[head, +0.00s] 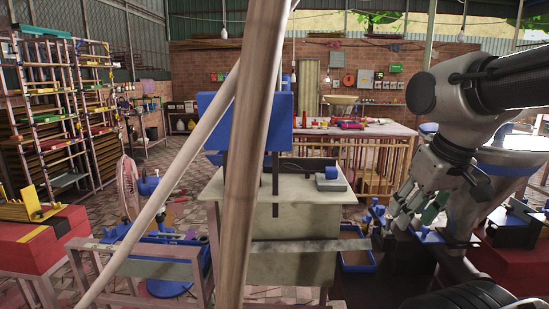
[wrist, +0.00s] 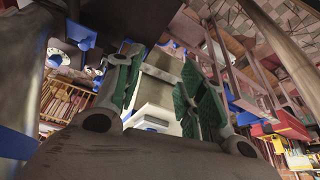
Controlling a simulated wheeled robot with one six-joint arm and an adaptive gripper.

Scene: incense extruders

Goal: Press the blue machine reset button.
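A blue button (head: 331,172) sits on a small grey box (head: 331,185) on the right side of a pale machine table (head: 290,194). A blue machine head (head: 265,118) stands over this table, partly hidden by a post. My gripper (head: 405,207) is to the right of the grey box in the head view, apart from it and pointing down-left. In the wrist view my gripper (wrist: 163,88) has its green-padded fingers spread, with nothing held between them. A pale block with some blue on it (wrist: 153,117) shows between the fingers; I cannot tell whether it is the button box.
A thick brown post (head: 256,150) and a thin slanted pole (head: 165,180) cross the head view in front. A rack (head: 65,115) stands left, and a long bench (head: 350,130) stands behind.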

